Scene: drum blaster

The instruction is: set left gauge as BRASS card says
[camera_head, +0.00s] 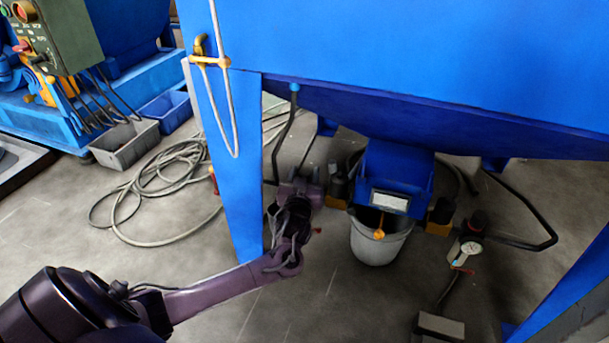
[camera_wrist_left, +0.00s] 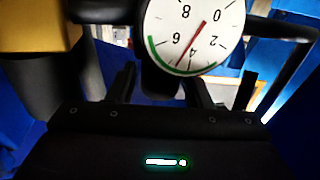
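The left gauge (camera_wrist_left: 187,32) fills the top of the left wrist view, upside down. Its white dial has numbers 0 to 8, a green arc and a red needle pointing between 4 and 6. My left gripper (camera_head: 312,188) reaches in beside the blue leg, left of the bucket. In the left wrist view its dark fingers (camera_wrist_left: 165,88) stand apart below the dial, with a dark part between them; contact cannot be told. In the head view the arm seems to hide this gauge. A white card (camera_head: 390,201) hangs on the blue chute, its text unreadable. My right gripper is out of view.
A grey bucket (camera_head: 376,243) stands under the chute. Another gauge (camera_head: 469,248) with a black fitting is to its right. A blue leg (camera_head: 226,160) is close to my left arm. Coiled hose (camera_head: 150,190) lies on the floor at left.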

